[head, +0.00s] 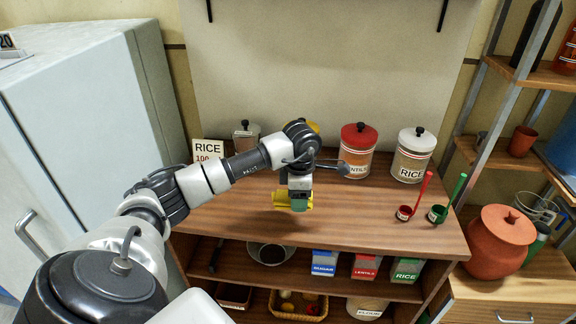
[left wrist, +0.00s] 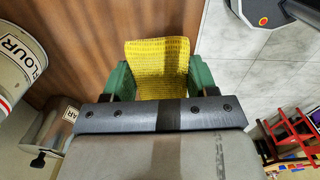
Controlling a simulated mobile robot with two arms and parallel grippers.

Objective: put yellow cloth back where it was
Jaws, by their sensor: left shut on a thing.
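The yellow cloth (head: 281,199) is between the fingers of my left gripper (head: 297,201), above the wooden counter near its front edge. In the left wrist view, the textured yellow cloth (left wrist: 157,60) lies between the two green fingers and sticks out beyond them. The gripper is shut on it. In the head view the cloth shows as a small patch, partly hidden by the fingers. My right gripper is in neither view.
The wooden counter (head: 350,222) has a red-lidded canister (head: 357,150), a white RICE canister (head: 412,154), a red scoop (head: 415,197) and a green scoop (head: 446,200). Boxes and a basket sit on shelves below. A clay pot (head: 499,240) stands right. The counter's middle is clear.

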